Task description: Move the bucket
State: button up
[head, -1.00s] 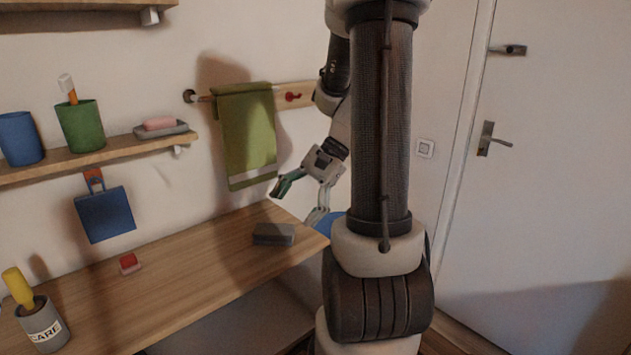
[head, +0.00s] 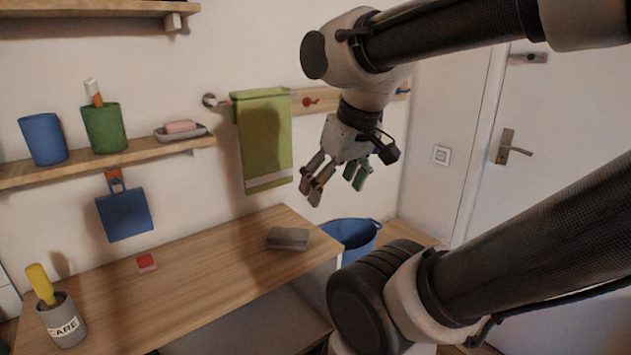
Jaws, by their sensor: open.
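The blue bucket (head: 357,238) stands on the floor past the right end of the wooden bench. Its upper part shows in the head view. The bench end and my arm hide its lower part. My gripper (head: 338,190) is in the air above and a little left of the bucket, apart from it. It points down with its fingers spread open, and nothing is between them.
The wooden bench (head: 205,262) holds a grey block (head: 288,238), a red-topped piece (head: 147,263) and a grey pot (head: 62,322). A green towel (head: 265,140) hangs behind my gripper. A white door (head: 570,130) stands at the right.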

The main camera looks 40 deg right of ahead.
aim_at(358, 235)
jog(key=z, duration=1.1)
